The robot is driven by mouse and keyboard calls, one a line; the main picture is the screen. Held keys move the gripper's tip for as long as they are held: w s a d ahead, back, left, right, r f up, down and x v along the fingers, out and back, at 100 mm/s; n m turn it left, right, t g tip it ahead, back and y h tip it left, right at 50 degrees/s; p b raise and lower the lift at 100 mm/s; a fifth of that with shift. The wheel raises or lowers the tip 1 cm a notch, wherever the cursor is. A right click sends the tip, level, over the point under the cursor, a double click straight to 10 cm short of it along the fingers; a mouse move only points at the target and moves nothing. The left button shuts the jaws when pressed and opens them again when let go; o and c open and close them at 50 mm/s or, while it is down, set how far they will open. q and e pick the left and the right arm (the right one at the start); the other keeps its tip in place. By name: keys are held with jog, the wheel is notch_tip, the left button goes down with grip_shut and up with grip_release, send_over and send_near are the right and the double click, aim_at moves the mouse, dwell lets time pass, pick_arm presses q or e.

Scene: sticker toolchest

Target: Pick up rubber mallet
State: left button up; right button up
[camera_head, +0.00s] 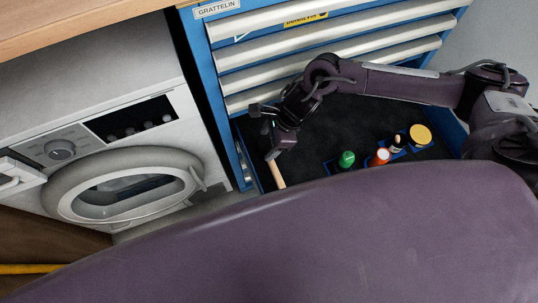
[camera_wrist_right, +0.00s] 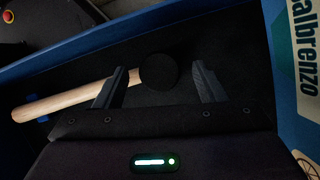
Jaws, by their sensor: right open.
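The rubber mallet has a pale wooden handle (camera_head: 276,174) and lies in the open drawer at its left end. In the right wrist view the handle (camera_wrist_right: 60,104) runs in from the left to a round black head (camera_wrist_right: 158,72). My right gripper (camera_head: 266,130) is over the drawer's left end. In the wrist view my right gripper (camera_wrist_right: 160,68) is open, with the black head between its two fingers and the left finger crossing the handle. I cannot tell whether the fingers touch the mallet. The head is hidden in the head view. My left gripper is out of view.
The blue tool chest (camera_head: 222,100) has closed drawers above the open one. The drawer's blue wall (camera_wrist_right: 130,35) is near the gripper. A washing machine (camera_head: 130,150) stands at left.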

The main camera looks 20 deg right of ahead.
jog(key=shift+f, duration=0.1)
jog(key=shift+c, duration=0.4)
jog(key=c, duration=1.2)
jog(key=shift+c, duration=0.2)
jog(key=shift+r, duration=0.2)
